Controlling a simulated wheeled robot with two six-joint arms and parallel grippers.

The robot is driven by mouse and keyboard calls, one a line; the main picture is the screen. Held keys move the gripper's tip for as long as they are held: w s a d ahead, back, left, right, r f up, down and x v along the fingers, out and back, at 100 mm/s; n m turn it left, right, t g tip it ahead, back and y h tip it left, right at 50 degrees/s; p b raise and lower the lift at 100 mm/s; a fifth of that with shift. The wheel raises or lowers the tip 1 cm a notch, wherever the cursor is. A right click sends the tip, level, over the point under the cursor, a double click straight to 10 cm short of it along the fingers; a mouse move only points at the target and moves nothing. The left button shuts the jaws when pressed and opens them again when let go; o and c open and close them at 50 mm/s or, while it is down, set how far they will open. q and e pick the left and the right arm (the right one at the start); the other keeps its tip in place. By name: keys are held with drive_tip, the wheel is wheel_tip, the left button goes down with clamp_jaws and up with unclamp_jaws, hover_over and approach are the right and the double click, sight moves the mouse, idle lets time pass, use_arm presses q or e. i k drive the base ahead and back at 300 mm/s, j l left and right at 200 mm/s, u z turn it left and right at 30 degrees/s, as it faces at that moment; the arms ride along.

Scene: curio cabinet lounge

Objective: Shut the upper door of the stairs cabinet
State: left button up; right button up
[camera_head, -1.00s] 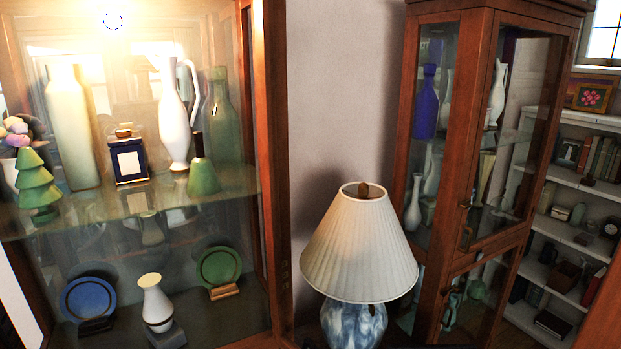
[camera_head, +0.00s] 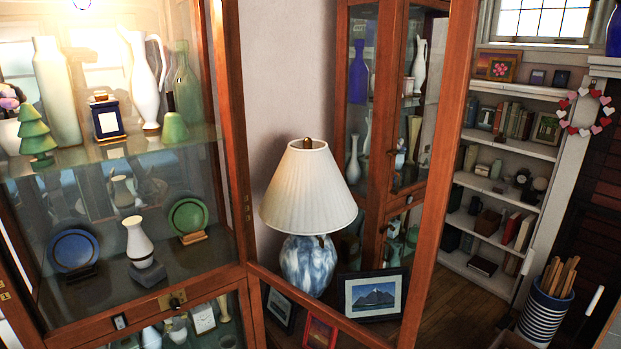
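A wooden glass-front cabinet (camera_head: 228,120) fills the left side. Its upper shelves are in plain view. A wood-framed door (camera_head: 440,150) stands swung open from the hinged post at its right, reaching toward me, and the lamp and a second cabinet show through it. I cannot tell which cabinet is the stairs one. Neither of my grippers is in view.
A table lamp (camera_head: 309,190) with a blue-and-white base and a framed mountain picture (camera_head: 372,297) stand behind the open door. Vases and plates fill the near cabinet's shelves. A white bookshelf (camera_head: 512,90) and a striped pot (camera_head: 545,310) stand at right. Wooden floor (camera_head: 455,310) shows between.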

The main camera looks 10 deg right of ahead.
sight(463, 16)
drive_tip(key=u, duration=1.5)
drive_tip(key=l+u, duration=0.15)
drive_tip(key=l, duration=0.3)
drive_tip(key=k+l+u, duration=0.1)
drive_tip(key=l, duration=0.4)
drive_tip(key=k+l+u, duration=0.15)
drive_tip(key=l, duration=0.3)
drive_tip(key=l+u, duration=0.1)
drive_tip(key=l, duration=0.35)
